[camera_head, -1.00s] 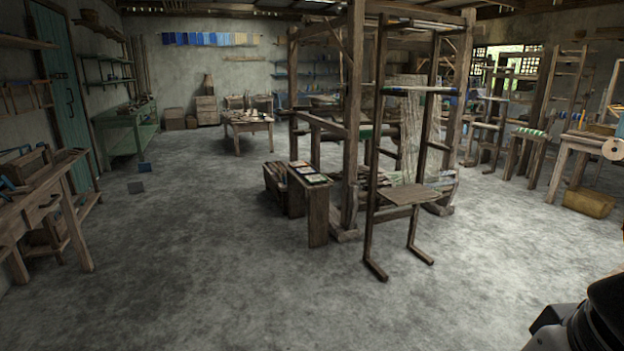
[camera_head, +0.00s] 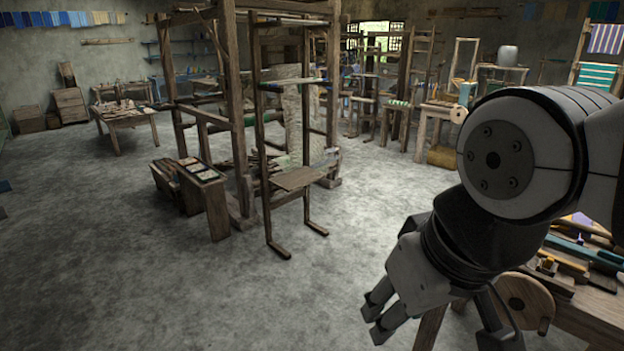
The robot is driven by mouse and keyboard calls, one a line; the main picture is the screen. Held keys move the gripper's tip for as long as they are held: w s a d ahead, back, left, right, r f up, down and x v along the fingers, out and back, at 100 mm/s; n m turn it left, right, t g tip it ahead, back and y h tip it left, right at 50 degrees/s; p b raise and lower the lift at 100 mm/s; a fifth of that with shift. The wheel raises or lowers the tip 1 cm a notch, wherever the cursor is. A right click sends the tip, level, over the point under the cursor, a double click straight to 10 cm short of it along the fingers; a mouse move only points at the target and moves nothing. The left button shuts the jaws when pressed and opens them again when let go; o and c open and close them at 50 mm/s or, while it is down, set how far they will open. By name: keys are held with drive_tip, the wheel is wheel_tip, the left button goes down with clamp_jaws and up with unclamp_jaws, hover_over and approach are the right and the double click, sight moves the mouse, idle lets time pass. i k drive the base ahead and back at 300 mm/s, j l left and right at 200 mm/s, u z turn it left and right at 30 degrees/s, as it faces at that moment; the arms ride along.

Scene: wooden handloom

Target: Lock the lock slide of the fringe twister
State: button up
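I cannot pick out the fringe twister or its lock slide for certain. A cluttered workbench (camera_head: 597,310) stands at the near right, with a round wooden disc (camera_head: 525,300) at its front end and small tools on top. My arm hides part of this bench. My gripper (camera_head: 440,328) hangs in front of the bench's left end, pointing down. Its fingers are spread apart, with nothing seen between them. The tip of the right finger is close to the frame's bottom edge.
A tall wooden loom frame (camera_head: 232,110) with a seat (camera_head: 298,179) stands at centre left. A small table (camera_head: 125,112) is at the back left. The grey floor (camera_head: 150,270) is open at front left.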

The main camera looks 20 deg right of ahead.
sight(610, 263)
drive_tip(key=z, duration=1.1)
